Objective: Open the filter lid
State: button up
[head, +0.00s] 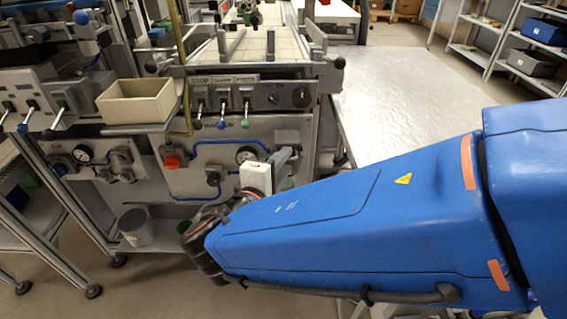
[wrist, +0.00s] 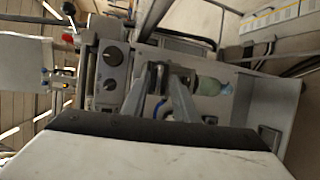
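My gripper (wrist: 162,80) shows in the wrist view as two grey fingers standing apart, with a gap between them. They point at a grey fitting on the machine's front. In the head view my gripper (head: 289,154) has a white body and is close to the lower right of the machine panel, partly behind my blue arm. A pale green, cloudy bowl (wrist: 212,87) lies right of the fingers in the wrist view and looks like part of the filter. I cannot clearly make out the filter lid, nor tell whether the fingers touch anything.
The machine panel (head: 205,135) carries blue hoses, a gauge and a red knob (head: 172,161). A cream bin (head: 138,101) sits on a ledge at left. A metal bucket (head: 135,227) stands low down. A wide shiny table (head: 410,110) lies to the right.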

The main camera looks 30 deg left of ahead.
jog(key=shift+c, duration=0.2)
grip_shut()
dwell(1.3)
